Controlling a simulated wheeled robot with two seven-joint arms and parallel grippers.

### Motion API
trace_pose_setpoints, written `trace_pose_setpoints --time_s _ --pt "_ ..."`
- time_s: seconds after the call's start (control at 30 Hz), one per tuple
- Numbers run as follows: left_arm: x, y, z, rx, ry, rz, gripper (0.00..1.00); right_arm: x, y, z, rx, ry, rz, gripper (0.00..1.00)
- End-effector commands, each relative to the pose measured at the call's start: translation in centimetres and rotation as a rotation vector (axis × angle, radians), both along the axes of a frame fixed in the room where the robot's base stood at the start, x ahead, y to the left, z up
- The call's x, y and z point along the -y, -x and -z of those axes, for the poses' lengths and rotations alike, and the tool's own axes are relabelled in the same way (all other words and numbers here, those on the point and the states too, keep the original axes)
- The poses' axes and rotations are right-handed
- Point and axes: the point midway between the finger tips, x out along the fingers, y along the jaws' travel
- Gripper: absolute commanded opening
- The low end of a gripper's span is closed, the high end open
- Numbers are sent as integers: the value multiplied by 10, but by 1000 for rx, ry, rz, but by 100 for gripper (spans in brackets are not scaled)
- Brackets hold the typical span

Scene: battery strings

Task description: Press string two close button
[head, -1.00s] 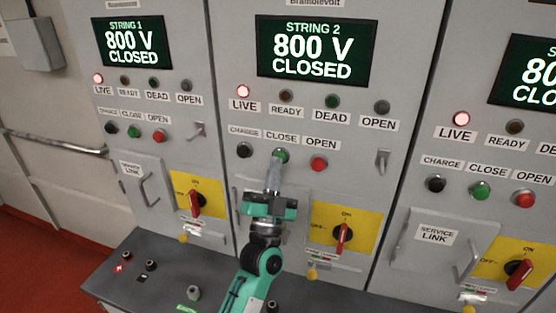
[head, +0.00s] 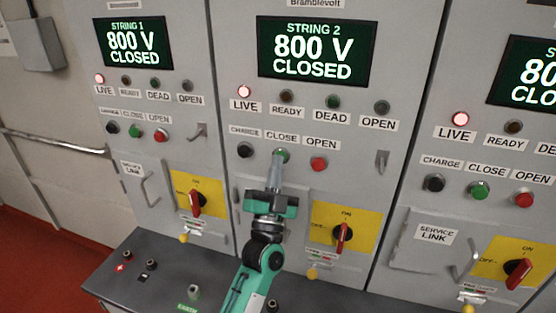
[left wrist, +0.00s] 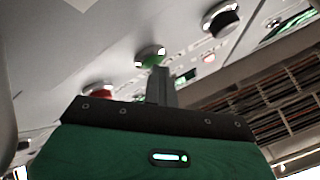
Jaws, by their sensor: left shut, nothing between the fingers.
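The string two panel shows a screen (head: 313,50) reading "STRING 2 800 V CLOSED", with its red LIVE lamp (head: 244,91) lit. Its green close button (head: 282,155) sits between the black charge button (head: 245,150) and the red open button (head: 318,164). My left gripper (head: 276,164) is shut and empty, with its fingertips just below the close button in the head view. The close button (left wrist: 150,56) also shows in the left wrist view, just beyond the fingertips. I cannot tell whether they touch. My right gripper is not in view.
A yellow switch plate with a red handle (head: 341,238) is right of my left arm. String 1 panel (head: 135,42) stands left and a third panel (head: 530,70) right. A dark bench ledge (head: 125,260) runs below.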

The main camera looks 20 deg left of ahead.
Motion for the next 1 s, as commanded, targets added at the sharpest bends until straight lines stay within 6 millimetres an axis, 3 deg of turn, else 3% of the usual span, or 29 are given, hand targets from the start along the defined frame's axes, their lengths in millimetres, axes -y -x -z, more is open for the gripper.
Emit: trace_pose_setpoints --time_s 0.57,1.0 --pt "0 6 1 -3 0 0 0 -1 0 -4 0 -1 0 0" --pt "-2 47 0 -3 1 1 0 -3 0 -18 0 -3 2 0"
